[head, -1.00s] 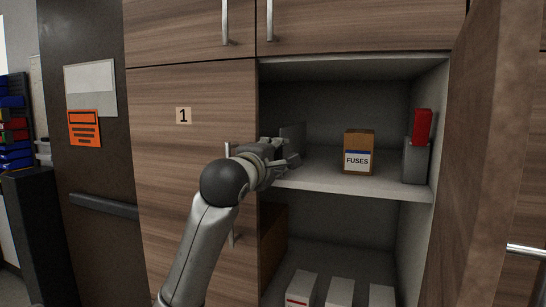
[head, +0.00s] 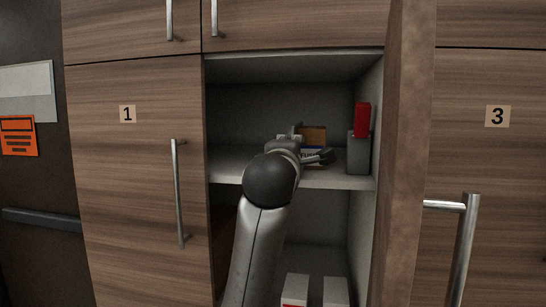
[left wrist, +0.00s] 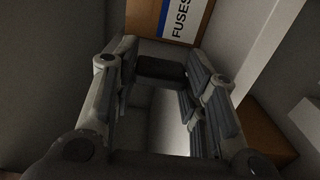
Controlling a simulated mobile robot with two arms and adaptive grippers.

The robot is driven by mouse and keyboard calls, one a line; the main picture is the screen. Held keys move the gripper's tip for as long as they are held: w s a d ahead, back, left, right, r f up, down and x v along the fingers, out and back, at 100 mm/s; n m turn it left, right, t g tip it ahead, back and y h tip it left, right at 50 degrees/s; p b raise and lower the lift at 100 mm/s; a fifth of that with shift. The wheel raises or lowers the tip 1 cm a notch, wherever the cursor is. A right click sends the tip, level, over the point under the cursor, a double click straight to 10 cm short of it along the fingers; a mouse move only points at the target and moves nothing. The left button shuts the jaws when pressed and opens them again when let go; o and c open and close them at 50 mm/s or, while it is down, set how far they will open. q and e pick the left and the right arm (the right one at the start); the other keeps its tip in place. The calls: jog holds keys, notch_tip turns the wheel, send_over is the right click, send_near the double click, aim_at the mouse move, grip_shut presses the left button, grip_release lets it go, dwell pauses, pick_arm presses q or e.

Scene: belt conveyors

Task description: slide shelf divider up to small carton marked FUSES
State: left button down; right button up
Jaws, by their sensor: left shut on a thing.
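The FUSES carton (head: 315,133) stands on the open middle shelf (head: 232,162), mostly hidden behind my left gripper. Its brown side and label show at the top of the left wrist view (left wrist: 178,20). My left gripper (head: 312,156) is in front of the carton's lower left part. It is shut on a dark grey piece, which I take for the shelf divider (left wrist: 160,68). In the wrist view this piece appears close below the carton's label; I cannot tell whether they touch. Most of the divider is hidden. My right gripper is out of view.
A grey box (head: 358,153) with a red block (head: 362,119) on top stands at the shelf's right end. An open door (head: 408,150) borders the compartment on the right. White cartons (head: 335,291) stand on the level below. The shelf's left part is clear.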

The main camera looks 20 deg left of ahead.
pick_arm(q)
jog(key=shift+w+d+f, duration=0.15)
jog(key=shift+d, duration=0.5)
jog(key=shift+w+d, duration=0.1)
jog(key=shift+d, duration=0.25)
jog(key=c, duration=1.1)
grip_release()
jog(key=shift+c, duration=0.2)
jog(key=shift+d, duration=0.25)
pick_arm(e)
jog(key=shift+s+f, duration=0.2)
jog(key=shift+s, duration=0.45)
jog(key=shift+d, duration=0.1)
pick_arm(q)
jog(key=shift+s, duration=0.25)
jog(key=v, duration=1.1)
jog(key=shift+s+d, duration=0.2)
jog(key=shift+d, duration=0.05)
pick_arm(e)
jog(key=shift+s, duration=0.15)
